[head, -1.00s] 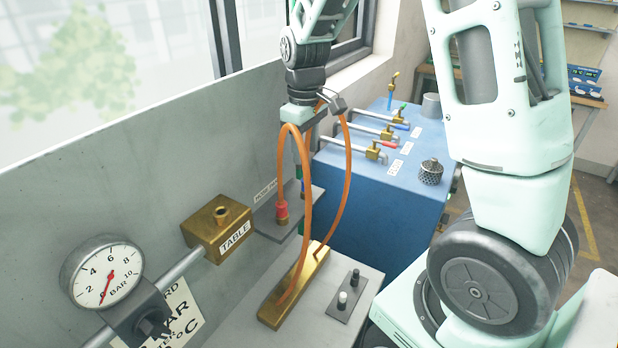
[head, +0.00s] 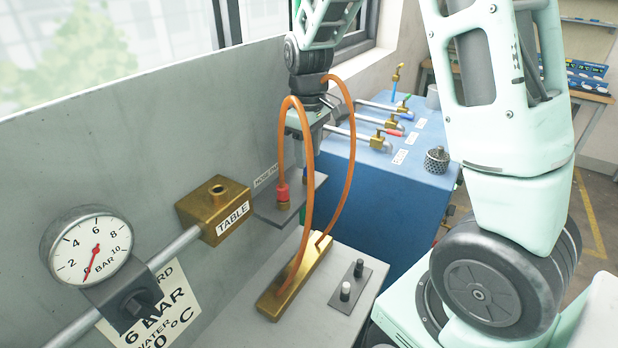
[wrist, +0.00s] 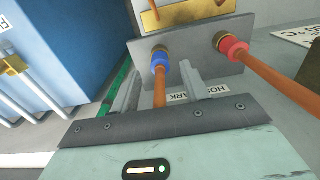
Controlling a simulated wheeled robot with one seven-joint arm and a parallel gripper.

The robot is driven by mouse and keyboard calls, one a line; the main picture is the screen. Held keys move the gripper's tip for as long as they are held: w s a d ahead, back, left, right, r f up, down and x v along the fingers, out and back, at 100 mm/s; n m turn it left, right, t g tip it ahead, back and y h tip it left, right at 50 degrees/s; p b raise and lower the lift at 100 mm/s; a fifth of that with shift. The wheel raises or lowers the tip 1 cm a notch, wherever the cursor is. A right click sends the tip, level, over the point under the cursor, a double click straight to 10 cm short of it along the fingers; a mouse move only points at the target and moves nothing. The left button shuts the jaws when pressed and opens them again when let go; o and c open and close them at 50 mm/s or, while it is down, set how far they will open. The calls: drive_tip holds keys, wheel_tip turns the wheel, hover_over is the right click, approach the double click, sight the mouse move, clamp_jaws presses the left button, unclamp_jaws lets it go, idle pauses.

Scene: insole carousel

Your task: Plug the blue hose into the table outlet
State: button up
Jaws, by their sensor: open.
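The blue hose end (wrist: 159,62) is an orange hose with a blue collar and brass tip, seated in the grey park plate (wrist: 200,70). My gripper (wrist: 160,82) is open, with one finger on each side of the orange hose just behind the blue collar; I cannot tell whether they touch it. In the head view my gripper points down over the park plate (head: 270,211), and the blue collar is hard to make out. The table outlet is a brass block (head: 203,212) marked TABLE with an open round port on top, left of my gripper.
A red-collared hose (head: 283,194) stands in the same plate, close beside my gripper; it also shows in the wrist view (wrist: 232,48). Orange hoses loop up from a brass manifold (head: 268,305). A pressure gauge (head: 88,250) and a blue cabinet (head: 385,190) flank the area.

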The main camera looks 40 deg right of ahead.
sight(308, 155)
drive_tip(key=shift+f+b, duration=0.75)
drive_tip(key=shift+f, duration=0.95)
clamp_jaws()
drive_tip(key=shift+r+p, duration=2.85)
drive_tip(key=shift+r, duration=0.2)
wheel_tip(308, 155, up, 7)
drive_tip(key=p, duration=0.6)
drive_tip(key=shift+a, duration=0.1)
